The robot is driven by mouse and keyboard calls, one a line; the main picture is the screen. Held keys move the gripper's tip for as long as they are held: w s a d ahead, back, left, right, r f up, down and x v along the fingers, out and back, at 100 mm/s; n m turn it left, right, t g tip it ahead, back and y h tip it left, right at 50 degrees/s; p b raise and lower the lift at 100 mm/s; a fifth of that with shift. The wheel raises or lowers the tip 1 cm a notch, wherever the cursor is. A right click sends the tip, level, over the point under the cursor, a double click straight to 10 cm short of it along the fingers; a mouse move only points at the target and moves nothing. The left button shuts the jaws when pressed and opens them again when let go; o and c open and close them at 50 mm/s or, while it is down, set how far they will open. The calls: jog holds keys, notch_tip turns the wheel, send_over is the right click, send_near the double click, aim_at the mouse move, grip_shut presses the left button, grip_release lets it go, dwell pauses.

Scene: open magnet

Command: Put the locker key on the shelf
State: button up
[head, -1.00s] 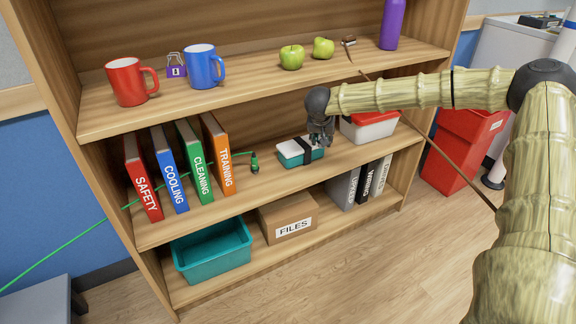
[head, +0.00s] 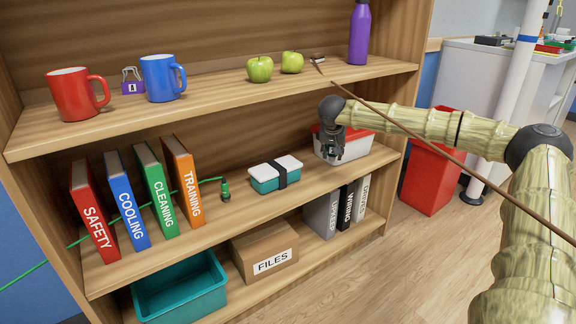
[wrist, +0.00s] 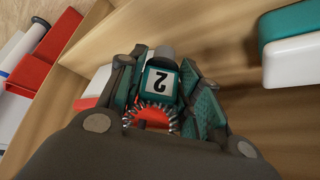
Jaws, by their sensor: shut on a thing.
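The locker key shows in the wrist view as a teal piece with a white label marked 2 (wrist: 160,82), with a grey coil beside it. My gripper (wrist: 165,95) is shut on it; the fingers hide part of it. In the head view my gripper (head: 331,155) points down at the right part of the middle shelf (head: 240,208), in front of the red-lidded white container (head: 358,145). The key is too small to make out in that view. I cannot tell whether it touches the shelf.
A teal and white lunch box (head: 275,178) with a black strap stands left of my gripper. A green hose end (head: 225,190) and several binders (head: 140,200) are farther left. The upper shelf (head: 215,98) is above. A thin brown rod (head: 440,143) crosses in front of my arm.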

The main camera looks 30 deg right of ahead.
jog(key=w+a+b, duration=0.2)
jog(key=w+b, duration=0.5)
jog(key=w, duration=1)
jog(key=f+b, duration=0.1)
jog(key=f, duration=0.1)
jog(key=f+b, duration=0.3)
jog(key=f, duration=0.2)
jog(key=shift+w+d+b, duration=0.15)
jog(key=shift+d+b, duration=0.1)
jog(key=shift+b, duration=0.15)
jog(key=shift+w+f+b, duration=0.15)
jog(key=shift+w+b, duration=0.05)
jog(key=shift+b, duration=0.35)
jog(key=o, duration=0.9)
